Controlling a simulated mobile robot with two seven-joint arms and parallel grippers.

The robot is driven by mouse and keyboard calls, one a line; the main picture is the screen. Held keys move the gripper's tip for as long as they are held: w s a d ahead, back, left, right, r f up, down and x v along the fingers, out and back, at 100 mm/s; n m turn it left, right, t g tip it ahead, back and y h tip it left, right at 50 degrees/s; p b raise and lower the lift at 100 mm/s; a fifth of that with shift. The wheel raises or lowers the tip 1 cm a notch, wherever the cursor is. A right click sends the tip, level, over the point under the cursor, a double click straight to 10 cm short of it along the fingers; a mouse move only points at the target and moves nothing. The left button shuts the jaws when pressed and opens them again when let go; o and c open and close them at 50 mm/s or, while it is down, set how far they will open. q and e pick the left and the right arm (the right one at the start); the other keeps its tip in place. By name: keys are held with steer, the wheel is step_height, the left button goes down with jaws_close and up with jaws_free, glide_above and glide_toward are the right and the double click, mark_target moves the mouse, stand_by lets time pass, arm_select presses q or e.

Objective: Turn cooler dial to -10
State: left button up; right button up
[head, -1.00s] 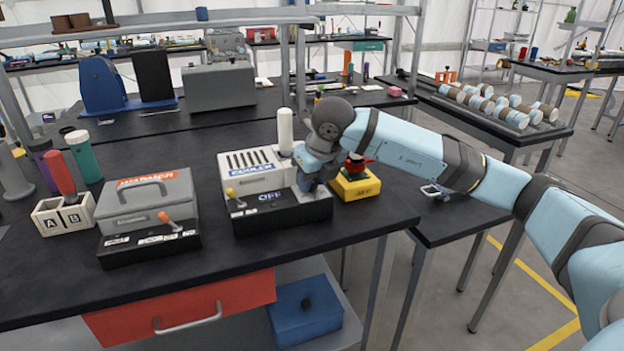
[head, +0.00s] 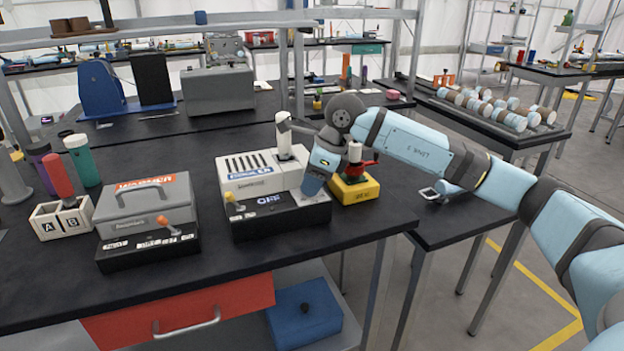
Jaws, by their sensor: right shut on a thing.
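The cooler (head: 240,182) is a white box with slots on top and a black front base (head: 262,228). The base shows "OFF" (head: 270,200) and a small yellow-tipped lever (head: 234,200) at its left. A white upright cylinder (head: 284,142) stands at the cooler's back right, with a light grey bar beside its top. My right gripper (head: 310,190) is at the right part of the base, tilted down and left. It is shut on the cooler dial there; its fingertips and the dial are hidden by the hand. My left gripper is not in view.
A grey warmer box (head: 145,200) with an orange-tipped lever stands left. A yellow box (head: 354,190) with a red item on top is close right of my gripper. An A/B holder (head: 62,220) is at far left. Bare black tabletop (head: 230,130) lies behind the cooler.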

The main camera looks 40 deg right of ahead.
steer(key=shift+n, duration=0.6)
steer(key=o, duration=0.9)
steer(key=shift+r, duration=0.1)
steer(key=shift+d, duration=0.1)
